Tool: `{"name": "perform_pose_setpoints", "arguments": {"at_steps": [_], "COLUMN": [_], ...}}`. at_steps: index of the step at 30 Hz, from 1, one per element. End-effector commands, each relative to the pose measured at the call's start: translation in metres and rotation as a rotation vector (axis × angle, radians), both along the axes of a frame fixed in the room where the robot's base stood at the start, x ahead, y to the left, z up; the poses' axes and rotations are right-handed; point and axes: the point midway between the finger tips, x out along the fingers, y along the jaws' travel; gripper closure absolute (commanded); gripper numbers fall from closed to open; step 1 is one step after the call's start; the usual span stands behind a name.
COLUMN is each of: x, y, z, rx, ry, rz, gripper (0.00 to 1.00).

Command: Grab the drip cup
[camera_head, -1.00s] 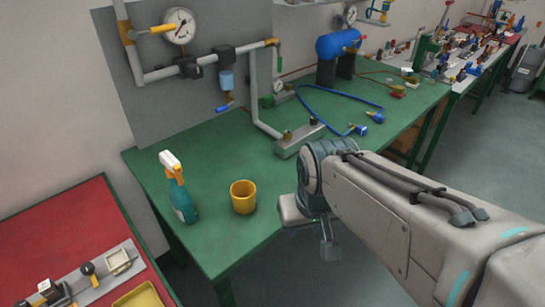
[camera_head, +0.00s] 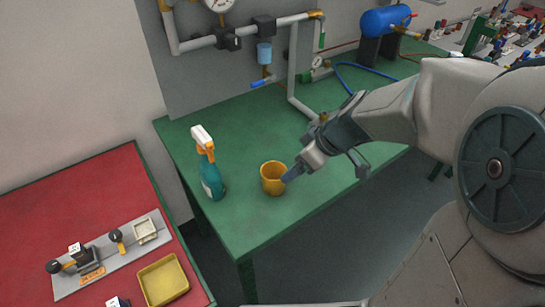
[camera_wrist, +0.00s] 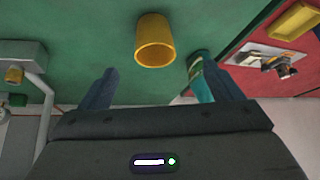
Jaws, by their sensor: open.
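The drip cup is a yellow, open-topped cup (camera_head: 272,180) standing upright near the front of the green table. In the wrist view the yellow cup (camera_wrist: 155,42) lies ahead of the fingers, between their lines and apart from them. My gripper (camera_head: 290,178) is just right of the cup in the head view, its fingertip close to or overlapping the rim; I cannot tell the exact distance there. In the wrist view my gripper (camera_wrist: 162,80) has its two fingers spread with nothing between them.
A teal spray bottle (camera_head: 211,175) with a white and orange head stands just left of the cup. Pipes with a gauge (camera_head: 220,3) are behind. A red table (camera_head: 60,220) at left holds a valve panel and a yellow tray (camera_head: 163,281).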

Motion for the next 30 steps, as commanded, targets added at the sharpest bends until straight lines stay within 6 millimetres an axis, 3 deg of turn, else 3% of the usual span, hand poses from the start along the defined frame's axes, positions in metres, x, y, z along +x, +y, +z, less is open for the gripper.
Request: {"name": "perform_pose_setpoints", "arguments": {"at_steps": [7, 18, 30], "x": [0.014, 0.033, 0.042], "y": [0.008, 0.036, 0.047], "z": [-0.012, -0.065, -0.089], "rx": [0.003, 0.002, 0.0], "ry": [-0.043, -0.041, -0.041], "rz": [0.06, 0.062, 0.061], "gripper": [0.14, 0.14, 0.14]}}
